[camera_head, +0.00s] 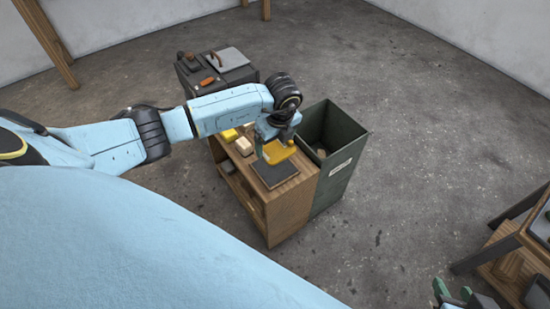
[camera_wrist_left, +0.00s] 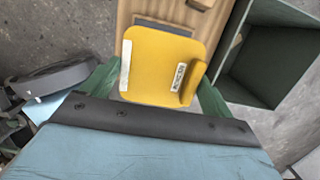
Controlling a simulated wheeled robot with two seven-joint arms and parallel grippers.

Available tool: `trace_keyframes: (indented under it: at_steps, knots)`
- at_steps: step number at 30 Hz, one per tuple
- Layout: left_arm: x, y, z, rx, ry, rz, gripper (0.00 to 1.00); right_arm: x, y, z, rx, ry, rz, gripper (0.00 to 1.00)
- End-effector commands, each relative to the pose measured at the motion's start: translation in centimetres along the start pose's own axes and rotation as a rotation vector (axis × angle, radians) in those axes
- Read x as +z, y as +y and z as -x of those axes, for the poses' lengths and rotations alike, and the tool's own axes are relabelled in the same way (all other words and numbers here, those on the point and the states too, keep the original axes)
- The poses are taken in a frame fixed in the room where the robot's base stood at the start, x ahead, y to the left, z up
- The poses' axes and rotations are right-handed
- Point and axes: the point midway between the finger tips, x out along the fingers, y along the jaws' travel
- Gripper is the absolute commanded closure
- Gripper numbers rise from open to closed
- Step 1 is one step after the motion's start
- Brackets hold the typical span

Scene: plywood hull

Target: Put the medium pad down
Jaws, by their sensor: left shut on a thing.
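A yellow pad (camera_head: 279,152) with a raised lip and a small printed label is in my left gripper (camera_head: 277,138). In the left wrist view the yellow pad (camera_wrist_left: 155,65) sits between the two green fingers, which press on its left and right sides. The label is too small to read surely, so I cannot confirm it is the medium pad. The pad is over a dark flat square (camera_head: 275,173) on the wooden cabinet top (camera_head: 297,165); I cannot tell whether they touch. My right gripper (camera_head: 452,292) shows only partly at the bottom right edge.
A tan block (camera_head: 244,146) and a yellow block (camera_head: 229,135) lie further left on the cabinet top. An open green bin (camera_head: 340,170) stands against its right side. A dark cart (camera_head: 215,75) stands behind. A wooden table (camera_head: 510,250) is at the right.

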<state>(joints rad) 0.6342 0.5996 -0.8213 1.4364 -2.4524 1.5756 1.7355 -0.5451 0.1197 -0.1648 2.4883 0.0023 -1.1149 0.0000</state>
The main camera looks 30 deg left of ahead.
Motion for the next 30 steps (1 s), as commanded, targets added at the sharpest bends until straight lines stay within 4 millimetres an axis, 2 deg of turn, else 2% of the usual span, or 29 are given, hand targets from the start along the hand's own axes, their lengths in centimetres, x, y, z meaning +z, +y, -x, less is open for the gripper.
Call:
trace_keyframes:
  at_steps: [1,5,12,22,30]
  knots:
    - [-0.2,0.1,-0.9,0.002,0.001,-0.001,0.35,-1.0,-0.2,-0.3,-0.006,0.062,0.002,0.64]
    - [-0.5,0.1,-2.5,0.003,0.002,-0.004,0.35,-4.0,-0.8,-0.4,-0.021,0.233,0.004,0.64]
    - [-0.8,0.1,-4.6,0.001,0.000,-0.005,0.35,-8.4,-1.8,0.7,-0.044,0.497,0.003,0.64]
    - [-1.0,0.1,-5.9,0.001,0.001,-0.005,0.35,-10.8,-2.2,2.0,-0.058,0.661,0.000,0.64]
    - [-1.4,0.0,-8.3,0.001,0.002,-0.006,0.35,-14.2,-3.0,5.2,-0.085,0.947,-0.010,0.64]
